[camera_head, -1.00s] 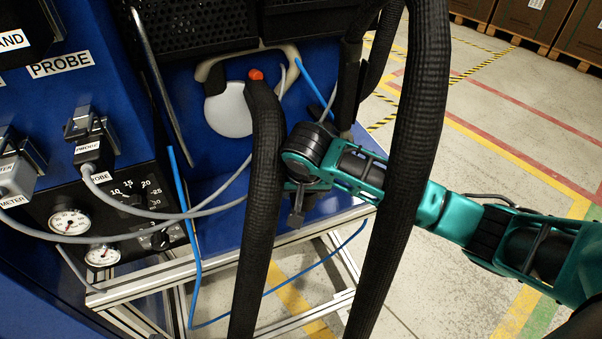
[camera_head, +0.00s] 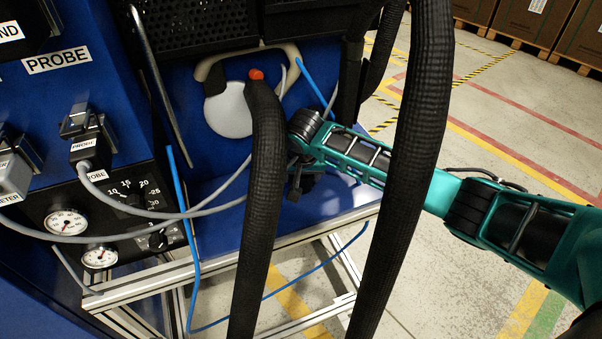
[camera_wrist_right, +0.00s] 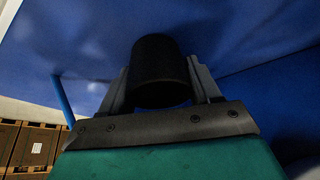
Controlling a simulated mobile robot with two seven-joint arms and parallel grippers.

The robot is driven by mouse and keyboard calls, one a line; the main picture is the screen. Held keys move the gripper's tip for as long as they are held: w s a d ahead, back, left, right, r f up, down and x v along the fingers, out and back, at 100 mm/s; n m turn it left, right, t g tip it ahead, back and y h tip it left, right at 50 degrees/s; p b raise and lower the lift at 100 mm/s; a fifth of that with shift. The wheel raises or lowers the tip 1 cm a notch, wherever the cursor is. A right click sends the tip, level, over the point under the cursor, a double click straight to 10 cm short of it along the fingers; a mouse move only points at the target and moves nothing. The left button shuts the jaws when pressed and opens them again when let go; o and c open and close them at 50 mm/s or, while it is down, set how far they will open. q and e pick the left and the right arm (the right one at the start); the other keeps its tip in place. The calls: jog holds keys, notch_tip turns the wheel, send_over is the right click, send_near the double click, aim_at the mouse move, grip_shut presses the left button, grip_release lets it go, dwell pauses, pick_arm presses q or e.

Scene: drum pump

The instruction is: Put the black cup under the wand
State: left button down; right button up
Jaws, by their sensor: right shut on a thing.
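My right gripper (camera_head: 297,186) is over the blue shelf, partly behind a thick black hose. In the right wrist view, it is shut on the black cup (camera_wrist_right: 161,72), a plain dark cylinder between its two grey fingers. In the head view I cannot tell the cup apart from the dark gripper parts. A thin metal rod (camera_head: 160,85) slants down at the left of the blue recess. A round white part with an orange knob (camera_head: 257,75) is at the back of it. I cannot tell for sure which part is the wand. My left gripper is not in view.
Two thick black hoses (camera_head: 262,220) (camera_head: 412,150) hang in front of the recess, close to my right arm. A blue shelf (camera_head: 215,240) with an aluminium frame lies below. Thin blue and grey lines cross at the left, near the gauges (camera_head: 67,222) and the PROBE plug (camera_head: 92,150).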

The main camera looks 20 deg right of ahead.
jog(key=shift+f, duration=0.1)
jog(key=o, duration=1)
jog(key=shift+o, duration=0.2)
